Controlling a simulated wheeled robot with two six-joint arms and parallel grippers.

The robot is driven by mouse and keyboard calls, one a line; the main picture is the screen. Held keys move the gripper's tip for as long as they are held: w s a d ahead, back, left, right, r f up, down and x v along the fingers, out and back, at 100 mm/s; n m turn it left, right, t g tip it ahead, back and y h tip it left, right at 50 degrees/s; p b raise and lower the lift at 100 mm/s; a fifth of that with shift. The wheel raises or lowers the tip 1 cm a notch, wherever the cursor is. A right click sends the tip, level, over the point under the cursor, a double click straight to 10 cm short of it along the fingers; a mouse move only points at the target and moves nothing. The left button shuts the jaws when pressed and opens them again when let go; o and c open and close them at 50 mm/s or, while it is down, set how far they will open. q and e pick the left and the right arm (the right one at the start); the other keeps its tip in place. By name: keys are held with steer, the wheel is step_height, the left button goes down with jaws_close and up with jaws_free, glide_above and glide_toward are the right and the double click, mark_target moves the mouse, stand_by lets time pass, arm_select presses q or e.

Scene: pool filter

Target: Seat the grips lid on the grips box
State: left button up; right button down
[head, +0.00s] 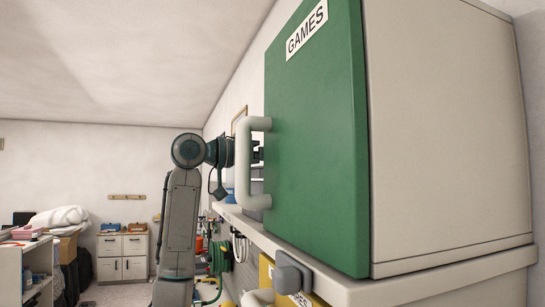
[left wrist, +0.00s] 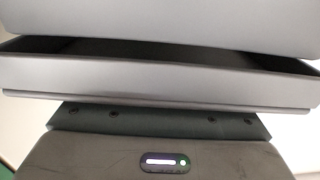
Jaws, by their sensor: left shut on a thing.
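In the head view my left gripper (head: 258,152) is at the shelf, partly hidden behind the white handle of the green door. A grey box-like thing (head: 256,187) shows just below it, also partly covered by that handle. In the left wrist view a grey panel (left wrist: 160,20) fills the top. Below it a shallow grey piece with a raised rim (left wrist: 160,82) lies across the view, with a dark gap between them. I take these for the grips lid and grips box, but cannot tell which is which. The fingertips are hidden. My right gripper is not in view.
The green GAMES door (head: 320,140) and its white handle (head: 244,165) stand close on the right. The shelf edge (head: 300,262) runs below it. A yellow front (head: 266,275) is underneath.

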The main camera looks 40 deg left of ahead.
arm_select(q)
steer(key=shift+f, duration=0.15)
steer(key=shift+f+b, duration=0.25)
steer(key=shift+b, duration=0.1)
steer(key=shift+f+b, duration=0.3)
steer(key=shift+f, duration=0.1)
stand_by(0.4)
steer(key=o, duration=1.3)
steer(key=shift+c, duration=0.2)
